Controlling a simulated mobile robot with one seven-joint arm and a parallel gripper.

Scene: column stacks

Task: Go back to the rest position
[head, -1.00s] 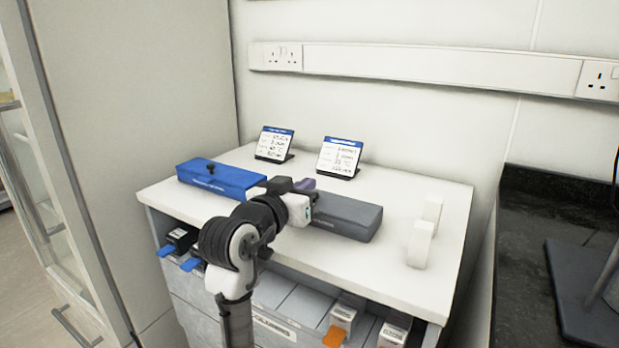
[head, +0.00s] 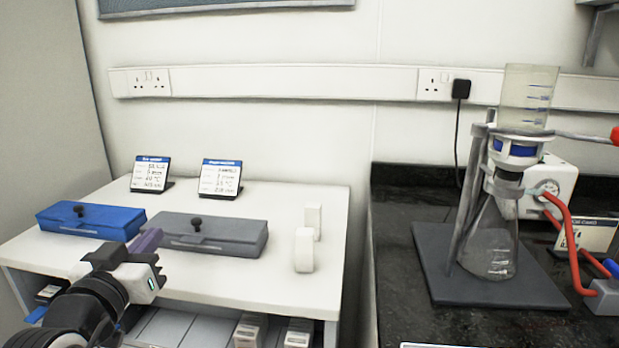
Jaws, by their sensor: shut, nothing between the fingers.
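My gripper (head: 146,242) is in the lower left of the head view, over the front part of the white cabinet top (head: 313,284). Its fingers point toward the far side and are shut, with nothing between them. A grey lidded box (head: 215,236) with a dark knob lies just beyond and to the right of the fingertips. A blue lidded box (head: 88,220) with a dark knob lies to the left. I cannot tell whether the fingertips touch the grey box. My arm hides part of the cabinet's front.
Two small display cards, one left (head: 151,174) and one right (head: 220,179), stand at the back. Two white blocks (head: 304,250) stand at the right. Small boxes (head: 249,330) sit on a lower shelf. A dark bench (head: 400,250) holds a flask (head: 488,245) on a stand.

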